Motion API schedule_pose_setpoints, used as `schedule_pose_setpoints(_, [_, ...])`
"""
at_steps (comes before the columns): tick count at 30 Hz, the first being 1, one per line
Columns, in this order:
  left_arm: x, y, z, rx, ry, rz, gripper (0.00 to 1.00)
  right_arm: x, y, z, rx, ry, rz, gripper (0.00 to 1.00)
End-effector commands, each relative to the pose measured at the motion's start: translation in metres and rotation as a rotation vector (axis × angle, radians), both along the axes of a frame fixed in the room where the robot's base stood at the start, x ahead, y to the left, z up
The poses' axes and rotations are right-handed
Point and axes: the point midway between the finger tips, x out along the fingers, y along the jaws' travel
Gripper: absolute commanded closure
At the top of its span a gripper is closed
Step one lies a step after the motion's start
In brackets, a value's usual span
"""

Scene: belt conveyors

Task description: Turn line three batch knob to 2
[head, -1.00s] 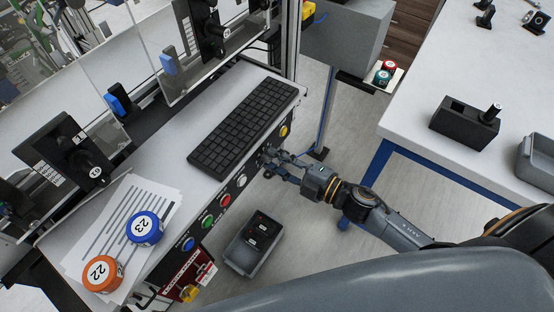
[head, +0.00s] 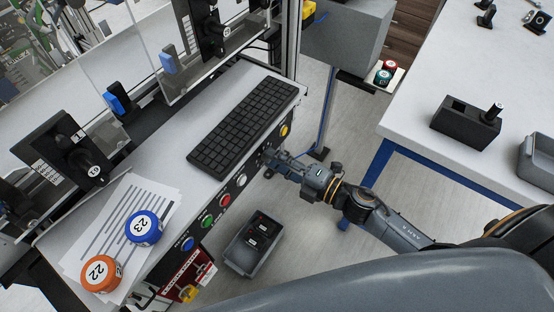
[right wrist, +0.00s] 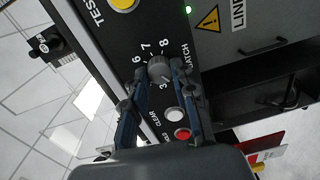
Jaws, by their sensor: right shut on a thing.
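The batch knob (right wrist: 159,70) is a small round grey knob on the dark front panel, shown in the right wrist view. Numbers 6, 7 and 8 and the word BATCH are readable around it, and a 3 shows at its lower side. Its pointer is too small to read. My right gripper (right wrist: 162,73) is shut on the knob, a blue-grey finger on each side. In the head view my right gripper (head: 275,157) is at the right end of the console's front, where it hides the knob. My left gripper is not in view.
A white button (right wrist: 174,114) and a red button (right wrist: 182,133) lie close to the fingers. A yellow TEST button (right wrist: 123,3) is above. The console has a keyboard (head: 243,125) and pucks 22 (head: 101,273) and 23 (head: 143,229). A grey bin (head: 252,246) stands below.

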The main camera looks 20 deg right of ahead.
Motion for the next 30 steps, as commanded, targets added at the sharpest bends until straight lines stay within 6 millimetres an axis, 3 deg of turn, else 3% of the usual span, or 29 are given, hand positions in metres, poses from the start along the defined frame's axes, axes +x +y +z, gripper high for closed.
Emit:
schedule_pose_setpoints(3, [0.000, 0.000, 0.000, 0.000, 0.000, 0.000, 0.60, 0.000, 0.000, 0.000, -0.001, 0.000, 0.001, 1.00])
schedule_pose_setpoints(4, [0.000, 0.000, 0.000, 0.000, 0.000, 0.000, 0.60, 0.000, 0.000, 0.000, -0.001, 0.000, 0.001, 0.71])
schedule_pose_setpoints(7, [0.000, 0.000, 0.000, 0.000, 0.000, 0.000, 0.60, 0.000, 0.000, 0.000, -0.001, 0.000, 0.001, 0.51])
schedule_pose_setpoints(20, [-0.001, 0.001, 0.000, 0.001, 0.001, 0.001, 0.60, -0.007, -0.005, -0.001, 0.000, 0.003, 0.000, 0.50])
schedule_pose_setpoints(30, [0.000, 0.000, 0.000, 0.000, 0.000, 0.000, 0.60, -0.058, -0.045, 0.001, -0.001, 0.007, -0.001, 0.50])
